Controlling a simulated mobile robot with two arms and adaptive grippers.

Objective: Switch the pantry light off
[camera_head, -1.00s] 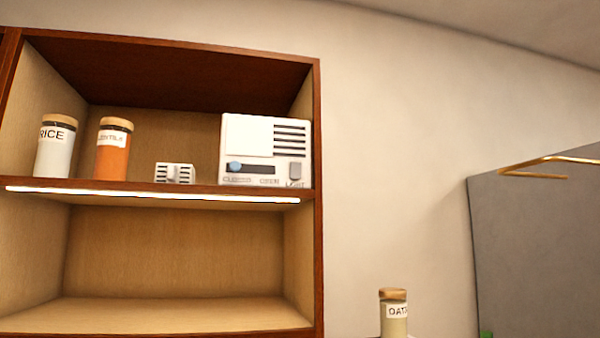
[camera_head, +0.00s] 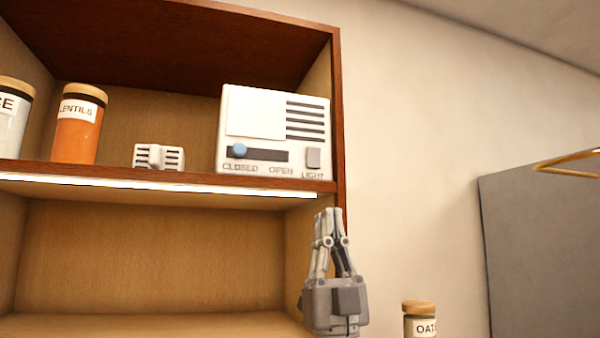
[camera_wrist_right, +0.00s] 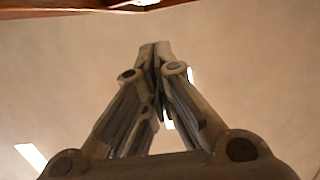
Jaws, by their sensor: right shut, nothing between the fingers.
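A white control box (camera_head: 255,110) stands on the upper shelf at its right end. It has a slider with a blue knob (camera_head: 239,150) at the CLOSED end, and a grey switch (camera_head: 313,158) labelled LIGHT at its lower right. The light strip (camera_head: 150,187) under the shelf edge glows white. My right gripper (camera_head: 328,212) points up, below the switch and the shelf edge, with its fingers shut and empty. In the right wrist view the closed fingertips (camera_wrist_right: 155,46) point towards the wooden shelf edge, apart from it. My left gripper is not in view.
A lentils jar (camera_head: 78,125), a rice jar (camera_head: 12,115) and a small white slotted block (camera_head: 158,157) stand on the upper shelf. An oats jar (camera_head: 420,318) is at lower right. The lower shelf space (camera_head: 150,260) is empty.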

